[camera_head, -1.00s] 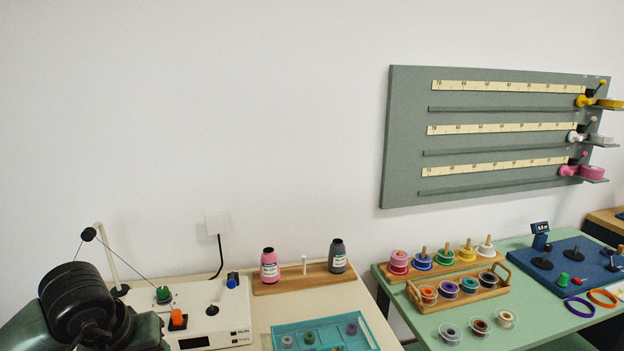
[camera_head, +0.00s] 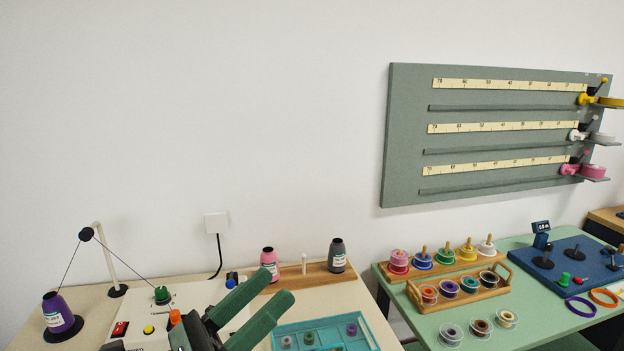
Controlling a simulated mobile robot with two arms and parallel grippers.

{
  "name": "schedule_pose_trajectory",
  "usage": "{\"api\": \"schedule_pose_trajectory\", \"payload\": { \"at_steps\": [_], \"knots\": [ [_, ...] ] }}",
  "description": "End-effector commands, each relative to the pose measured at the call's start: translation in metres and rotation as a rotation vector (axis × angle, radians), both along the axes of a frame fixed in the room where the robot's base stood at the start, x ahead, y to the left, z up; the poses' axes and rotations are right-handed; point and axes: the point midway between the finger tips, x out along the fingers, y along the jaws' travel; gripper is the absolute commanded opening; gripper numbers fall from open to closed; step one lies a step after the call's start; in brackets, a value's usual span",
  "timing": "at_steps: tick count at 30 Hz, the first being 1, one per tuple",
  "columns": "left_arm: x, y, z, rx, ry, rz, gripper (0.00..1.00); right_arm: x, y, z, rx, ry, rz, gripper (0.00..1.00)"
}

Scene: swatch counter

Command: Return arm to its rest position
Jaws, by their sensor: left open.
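My left gripper (camera_head: 273,287) shows low in the head view, with two dark green fingers pointing up and to the right. The fingers are apart with nothing between them. It is in front of the white winding machine (camera_head: 150,315) and covers part of its right side. A purple thread cone (camera_head: 58,313) stands upright on a black round base at the far left. A thread runs up from it through a white guide post (camera_head: 105,258) and down to the green knob (camera_head: 162,294) on the machine. My right gripper is not in view.
A wooden rack (camera_head: 312,276) with a pink cone (camera_head: 270,263) and a grey cone (camera_head: 338,255) stands behind the gripper. A teal tray (camera_head: 370,333) with small bobbins is right of it. The green table (camera_head: 440,322) on the right holds bobbin racks.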

Motion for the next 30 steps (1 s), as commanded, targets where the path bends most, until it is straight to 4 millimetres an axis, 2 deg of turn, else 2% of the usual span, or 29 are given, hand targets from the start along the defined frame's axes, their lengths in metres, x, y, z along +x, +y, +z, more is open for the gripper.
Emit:
{"api": "schedule_pose_trajectory", "payload": {
  "at_steps": [2,5,6,8,9,11,12,15,18,21,26,27,30],
  "knots": [
    [0.019,0.036,-0.002,-0.297,0.229,0.048,0.46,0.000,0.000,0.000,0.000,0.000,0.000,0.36],
    [0.042,0.087,-0.031,-0.674,0.519,0.119,0.46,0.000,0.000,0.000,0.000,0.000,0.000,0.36],
    [0.048,0.107,-0.051,-0.824,0.634,0.153,0.46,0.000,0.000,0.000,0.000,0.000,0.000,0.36],
    [0.052,0.133,-0.088,-1.048,0.802,0.210,0.46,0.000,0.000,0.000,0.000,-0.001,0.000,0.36],
    [0.051,0.148,-0.115,-1.191,0.905,0.251,0.46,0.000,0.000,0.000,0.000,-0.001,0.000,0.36],
    [0.043,0.164,-0.158,-1.389,1.046,0.321,0.46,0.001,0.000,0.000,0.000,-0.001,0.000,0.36],
    [0.034,0.172,-0.187,-1.516,1.135,0.371,0.46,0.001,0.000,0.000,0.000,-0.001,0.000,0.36],
    [0.002,0.181,-0.254,-1.805,1.324,0.513,0.46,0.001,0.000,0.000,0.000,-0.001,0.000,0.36],
    [-0.038,0.179,-0.306,-2.036,1.468,0.663,0.46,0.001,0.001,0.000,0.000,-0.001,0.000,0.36],
    [-0.076,0.172,-0.341,-2.209,1.567,0.805,0.46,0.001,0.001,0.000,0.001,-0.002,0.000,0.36],
    [-0.134,0.157,-0.378,-2.414,1.674,1.028,0.46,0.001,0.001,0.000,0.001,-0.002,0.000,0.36],
    [-0.148,0.152,-0.384,2.404,-1.660,-1.062,0.46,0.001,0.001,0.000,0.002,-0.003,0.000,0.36],
    [-0.182,0.141,-0.396,2.272,-1.551,-1.099,0.46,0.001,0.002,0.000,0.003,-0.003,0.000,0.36]
  ]
}}
